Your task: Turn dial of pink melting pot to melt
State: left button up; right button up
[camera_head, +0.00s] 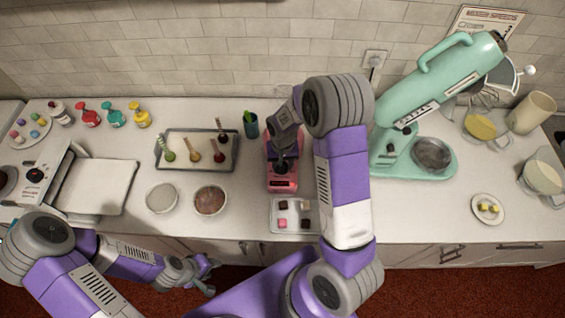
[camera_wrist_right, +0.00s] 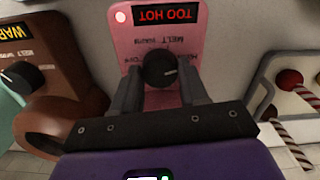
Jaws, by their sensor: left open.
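The pink melting pot (camera_head: 283,185) stands on the counter under my right arm, which covers much of it in the head view. In the right wrist view the pink pot's panel (camera_wrist_right: 185,25) shows upside down, with a lit red "TOO HOT" sign and "MELT" and "WARM" labels. Its black dial (camera_wrist_right: 160,68) has a white mark pointing right in that view. My right gripper (camera_wrist_right: 161,85) has its fingers apart on either side of the dial; contact is not clear. My left gripper (camera_head: 205,275) is open and empty, low in front of the counter.
A brown pot (camera_wrist_right: 60,100) stands beside the pink one in the right wrist view. A tray with candy sticks (camera_head: 232,160) lies left of the pot, and a plate of small cubes (camera_head: 276,212) in front. A mint mixer (camera_head: 420,165) stands right.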

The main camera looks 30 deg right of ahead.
jog(key=shift+c, duration=1)
jog(key=shift+n, duration=0.3)
jog(key=n+b, duration=0.1)
jog(key=n, duration=0.2)
jog(key=shift+n+b, duration=0.3)
jog(key=shift+b, duration=0.05)
jog(key=n+b, duration=0.1)
jog(key=n, duration=0.4)
jog(key=shift+n, duration=0.4)
jog(key=o, duration=1.1)
jog(key=shift+c, duration=0.2)
